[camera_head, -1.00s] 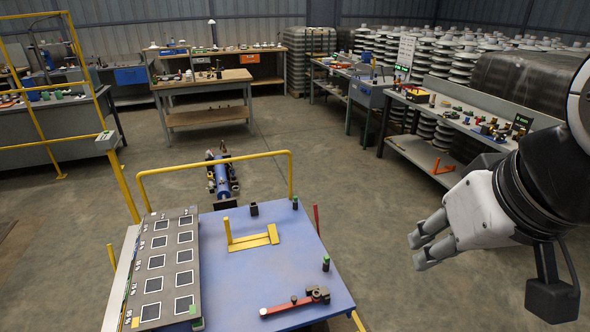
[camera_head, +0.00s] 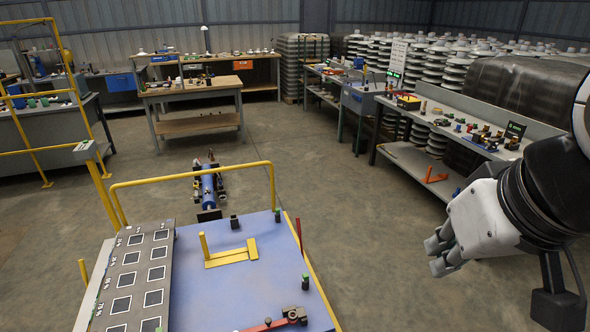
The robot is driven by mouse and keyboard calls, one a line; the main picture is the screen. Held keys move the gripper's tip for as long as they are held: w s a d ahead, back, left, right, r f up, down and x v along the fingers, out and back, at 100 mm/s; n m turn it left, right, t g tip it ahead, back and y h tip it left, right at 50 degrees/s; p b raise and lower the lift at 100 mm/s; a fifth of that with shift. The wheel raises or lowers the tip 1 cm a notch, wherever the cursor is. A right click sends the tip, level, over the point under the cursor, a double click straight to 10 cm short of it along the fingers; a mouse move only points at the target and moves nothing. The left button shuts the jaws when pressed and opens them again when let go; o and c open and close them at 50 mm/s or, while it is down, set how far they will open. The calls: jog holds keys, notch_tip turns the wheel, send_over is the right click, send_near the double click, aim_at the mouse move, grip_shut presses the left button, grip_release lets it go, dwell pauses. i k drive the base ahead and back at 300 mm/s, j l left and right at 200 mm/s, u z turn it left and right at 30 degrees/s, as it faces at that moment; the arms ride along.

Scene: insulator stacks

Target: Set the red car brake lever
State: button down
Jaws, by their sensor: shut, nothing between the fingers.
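A thin red lever (camera_head: 299,234) stands nearly upright at the right edge of the blue-topped car (camera_head: 270,275). Its lower end is at the car's edge, and I cannot see how it is mounted. My gripper (camera_head: 437,257) is at the right of the picture, well to the right of the lever and apart from it.
The car carries a yellow bracket (camera_head: 232,257), a panel of dark squares (camera_head: 140,275) and a red-and-black tool (camera_head: 283,319). A yellow rail (camera_head: 190,177) crosses its far end. Workbench (camera_head: 440,125) stands behind my gripper. Floor (camera_head: 360,240) between lever and gripper is clear.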

aim_at(297, 220)
jog(key=i+l, duration=0.65)
jog(key=l, duration=0.15)
jog(key=i, duration=0.6)
